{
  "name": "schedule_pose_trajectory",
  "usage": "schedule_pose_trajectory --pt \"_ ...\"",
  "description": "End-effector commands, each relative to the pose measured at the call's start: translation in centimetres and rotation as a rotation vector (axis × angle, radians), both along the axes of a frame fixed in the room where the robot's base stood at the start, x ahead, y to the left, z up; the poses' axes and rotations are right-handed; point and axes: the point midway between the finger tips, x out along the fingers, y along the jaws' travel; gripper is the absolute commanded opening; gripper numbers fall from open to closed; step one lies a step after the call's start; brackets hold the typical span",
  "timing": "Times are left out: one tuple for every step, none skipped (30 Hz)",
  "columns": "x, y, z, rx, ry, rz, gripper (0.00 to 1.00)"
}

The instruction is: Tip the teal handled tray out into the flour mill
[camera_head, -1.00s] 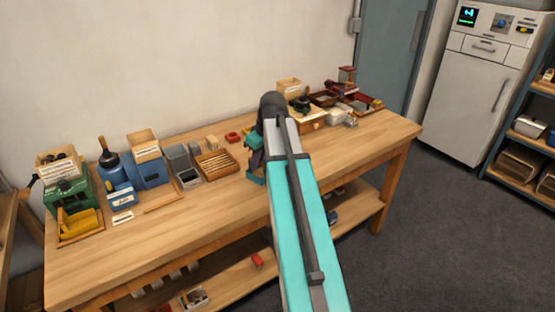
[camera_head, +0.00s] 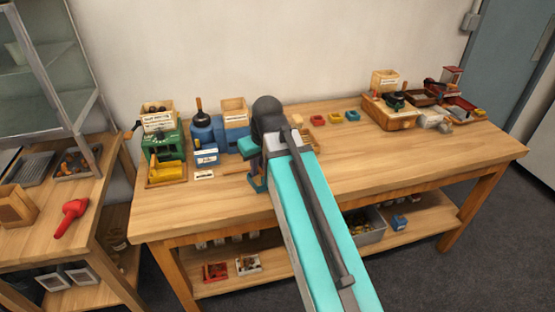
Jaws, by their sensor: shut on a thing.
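My gripper (camera_head: 256,166) is at the far end of my arm, over the front middle of the long bench. To the left stand a green machine (camera_head: 168,144) with a labelled wooden hopper (camera_head: 158,120) holding brown pieces, and a blue machine (camera_head: 204,132) beside another wooden hopper (camera_head: 235,110). The labels are too small to read, so I cannot tell which is the flour mill.
A yellow scoop-like piece (camera_head: 166,171) sits before the green machine. Small red (camera_head: 318,120), yellow (camera_head: 337,117) and blue-teal (camera_head: 353,115) dishes stand at the back. A wooden box with a dark top (camera_head: 391,117) is farther right. The bench's right front is clear. A side bench (camera_head: 88,215) stands left.

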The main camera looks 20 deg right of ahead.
Motion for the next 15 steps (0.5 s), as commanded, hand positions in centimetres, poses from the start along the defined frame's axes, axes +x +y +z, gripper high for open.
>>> schedule_pose_trajectory --pt "-0.51 0.71 -0.08 -0.002 -0.002 -0.033 0.00" --pt "-0.63 0.91 -0.09 -0.001 -0.003 -0.057 0.00" --pt "-0.74 1.10 -0.11 0.000 -0.003 -0.087 0.00" --pt "-0.80 1.15 -0.11 -0.001 -0.004 -0.108 0.00" --pt "-0.85 1.14 -0.12 -0.001 -0.004 -0.128 0.00" --pt "-0.89 1.13 -0.12 -0.001 -0.005 -0.152 0.00" --pt "-0.92 1.11 -0.13 0.000 -0.005 -0.168 0.00" --pt "-0.94 1.09 -0.12 0.000 -0.006 -0.180 0.00" --pt "-0.95 1.04 -0.13 0.000 -0.006 -0.195 0.00" --pt "-0.96 1.02 -0.13 0.000 -0.006 -0.202 0.00" --pt "-0.96 1.00 -0.13 0.000 -0.007 -0.207 0.00" --pt "-0.97 0.99 -0.13 -0.001 -0.007 -0.214 0.00" --pt "-0.96 0.98 -0.13 0.000 -0.007 -0.216 0.00" --pt "-0.96 0.97 -0.13 0.000 -0.007 -0.218 0.00" --pt "-0.95 0.97 -0.13 0.000 -0.007 -0.218 0.00"
